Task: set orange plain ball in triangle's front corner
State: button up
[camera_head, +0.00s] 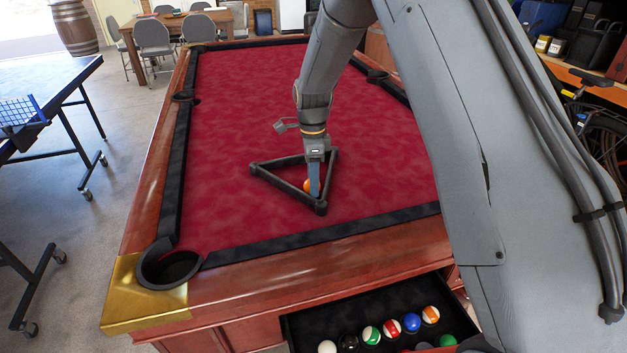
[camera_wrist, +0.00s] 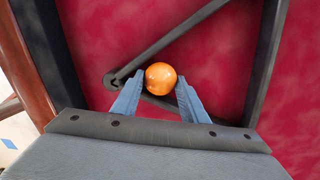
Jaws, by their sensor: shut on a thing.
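The orange plain ball (camera_wrist: 161,78) is between the two blue fingertips of my gripper (camera_wrist: 155,92) in the wrist view. My gripper is shut on it. In the head view the ball (camera_head: 306,186) shows only partly behind my gripper (camera_head: 314,190). The black triangle (camera_head: 278,186) lies on the red cloth of the pool table (camera_head: 240,110). My gripper is at the triangle's near corner, which also shows in the wrist view (camera_wrist: 112,80). I cannot tell whether the ball touches the cloth.
An open drawer (camera_head: 300,325) below the table's near rail holds several balls, striped and plain. A corner pocket (camera_head: 170,268) is at the near left. The cloth around the triangle is clear. A ping-pong table (camera_head: 50,85) stands at the left.

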dwell(0.3)
jog(key=o, duration=1.2)
jog(key=shift+f, duration=0.1)
jog(key=r, duration=0.2)
jog(key=r+b, duration=0.1)
jog(key=r, duration=0.4)
jog(key=shift+w+r+b, duration=0.3)
jog(key=shift+b, duration=0.1)
jog(key=s+d+n, duration=0.4)
jog(key=s+n, duration=0.2)
jog(key=s, duration=0.3)
jog(key=s+d+n+t, duration=0.1)
jog(key=s+d+n, duration=0.3)
jog(key=s, duration=0.6)
jog(key=s+d+n, duration=0.5)
jog(key=s+n, duration=0.3)
jog(key=s, duration=0.1)
jog(key=shift+s+d+r+t, duration=0.1)
jog(key=shift+s+r+t, duration=0.1)
jog(key=shift+r+t, duration=0.15)
